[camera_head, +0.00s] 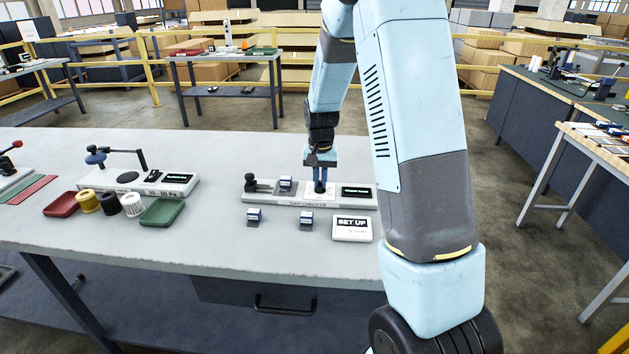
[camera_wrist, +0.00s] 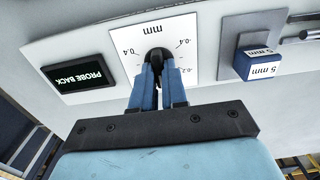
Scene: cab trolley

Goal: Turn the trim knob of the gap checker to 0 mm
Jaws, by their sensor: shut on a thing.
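The gap checker (camera_head: 345,202) is a long pale base on the bench. Its trim knob (camera_wrist: 155,54) is dark, on a white dial plate (camera_wrist: 182,30) marked in mm, with 0.4, -0.4 and -0.2 legible. My gripper (camera_wrist: 157,78) is shut on the knob, its blue fingers around it; in the head view my gripper (camera_head: 320,188) reaches down onto the dial plate. The fingers hide part of the scale, and I cannot read the knob's pointer. The display (camera_wrist: 80,75) reads PROBE BACK. A blue-and-white 5 mm block (camera_wrist: 258,65) sits on the grey plate beside the dial.
Two more small blocks (camera_head: 254,215) (camera_head: 306,220) and a SET UP card (camera_head: 352,228) lie in front of the checker. Another device (camera_head: 150,182), a red tray (camera_head: 62,204), a green tray (camera_head: 161,212) and several spools (camera_head: 109,203) stand at left. The bench's front middle is clear.

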